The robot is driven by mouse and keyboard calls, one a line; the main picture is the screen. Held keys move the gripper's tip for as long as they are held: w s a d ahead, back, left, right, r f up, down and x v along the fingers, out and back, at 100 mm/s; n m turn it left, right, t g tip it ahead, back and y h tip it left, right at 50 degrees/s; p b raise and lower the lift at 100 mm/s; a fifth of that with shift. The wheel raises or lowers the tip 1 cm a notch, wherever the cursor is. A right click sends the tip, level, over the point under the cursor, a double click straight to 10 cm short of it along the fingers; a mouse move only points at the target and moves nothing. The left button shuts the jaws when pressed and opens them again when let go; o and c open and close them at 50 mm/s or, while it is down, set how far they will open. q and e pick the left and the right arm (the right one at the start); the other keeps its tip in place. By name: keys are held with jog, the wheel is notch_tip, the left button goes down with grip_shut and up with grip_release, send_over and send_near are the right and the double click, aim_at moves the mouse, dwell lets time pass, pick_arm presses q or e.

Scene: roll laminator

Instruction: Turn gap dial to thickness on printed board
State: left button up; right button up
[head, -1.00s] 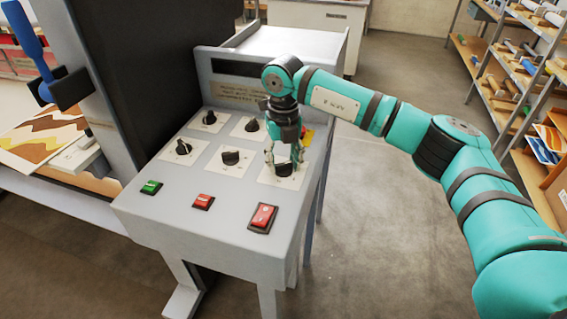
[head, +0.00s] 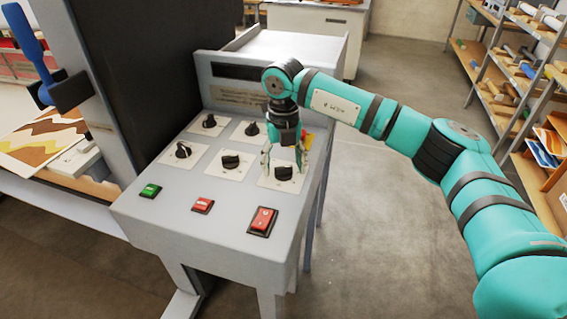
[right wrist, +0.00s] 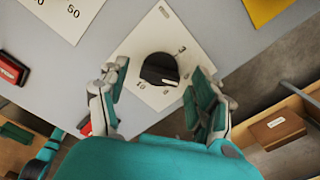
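A black dial (head: 283,173) sits on a pale square plate at the right of the sloping control panel. In the right wrist view the same dial (right wrist: 158,70) has a white mark on its lower right side, and its plate (right wrist: 190,38) shows a "3" and a "10". My right gripper (head: 284,156) is open just above the dial. Its two fingers (right wrist: 157,95) stand apart on either side, with a gap to the dial. Several other black dials, such as one (head: 231,161) to the left, sit on similar plates. The lettering on the panel's back plate (head: 240,97) is too small to read.
A green button (head: 150,190), a red button (head: 203,205) and a larger red switch (head: 262,220) line the panel's front. A wavy-patterned print (head: 45,140) lies at the left. Shelves (head: 510,75) stand at the right, with clear floor between.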

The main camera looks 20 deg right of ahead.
aim_at(284, 167)
notch_tip(284, 167, up, 12)
dwell(0.6)
